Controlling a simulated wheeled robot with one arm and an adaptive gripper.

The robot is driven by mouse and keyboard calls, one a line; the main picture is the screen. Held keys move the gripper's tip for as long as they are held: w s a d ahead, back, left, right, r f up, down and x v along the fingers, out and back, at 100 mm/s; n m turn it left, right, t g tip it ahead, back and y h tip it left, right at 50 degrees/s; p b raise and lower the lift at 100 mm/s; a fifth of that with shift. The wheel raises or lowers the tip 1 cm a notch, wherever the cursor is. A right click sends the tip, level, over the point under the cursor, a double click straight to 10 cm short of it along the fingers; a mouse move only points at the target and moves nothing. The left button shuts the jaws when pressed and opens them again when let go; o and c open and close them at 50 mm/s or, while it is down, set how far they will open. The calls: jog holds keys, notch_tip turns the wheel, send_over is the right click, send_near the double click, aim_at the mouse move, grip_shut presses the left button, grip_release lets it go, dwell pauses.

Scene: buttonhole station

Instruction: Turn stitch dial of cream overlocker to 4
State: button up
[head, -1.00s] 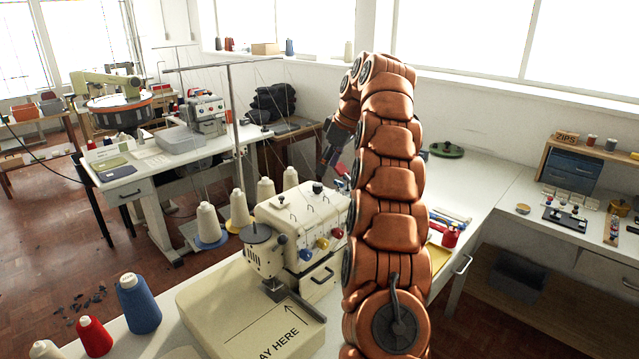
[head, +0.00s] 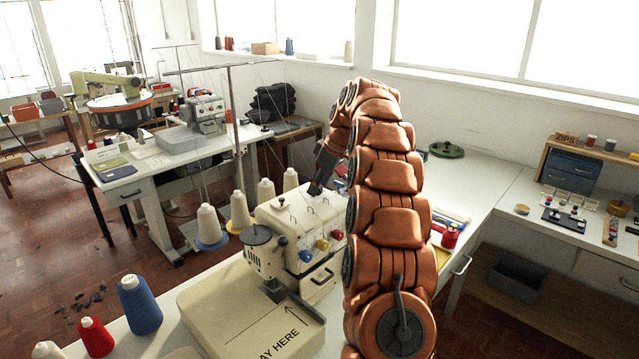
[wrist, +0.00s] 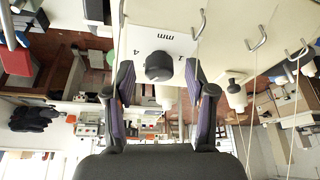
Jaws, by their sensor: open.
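The cream overlocker (head: 275,212) stands on the front table, with blue, yellow and red knobs on its front. I cannot tell which number the dial points to. My gripper (wrist: 159,76) is open, with one finger on each side of the dial; no clear contact shows. In the head view my gripper (head: 318,184) reaches down to the overlocker's top at its back edge and hides most of the dial.
Wire thread guides (wrist: 260,38) stick up from the machine top close to my gripper. Thread cones (head: 240,210) and a tall thread stand (head: 236,120) are behind and left. Blue (head: 138,305) and red (head: 95,337) cones stand at the front left.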

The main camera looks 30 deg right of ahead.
jog(key=shift+c, duration=0.4)
grip_shut()
jog(key=shift+f+m+b, duration=0.1)
jog(key=shift+m+b, duration=0.3)
jog(key=shift+a+f+m+h+b, duration=0.15)
jog(key=shift+m+h+b, duration=0.35)
jog(key=shift+m+b, duration=0.4)
jog(key=m+h+b, duration=0.1)
jog(key=m, duration=0.1)
jog(key=shift+m+t, duration=0.3)
jog(key=shift+m, duration=0.1)
jog(key=m+h+b, duration=0.1)
jog(key=m, duration=0.2)
jog(key=m+h+b, duration=0.1)
jog(key=m, duration=0.2)
jog(key=shift+a+g, duration=0.2)
jog(key=shift+g, duration=0.2)
jog(key=shift+m+h, duration=0.3)
jog(key=shift+m, duration=0.1)
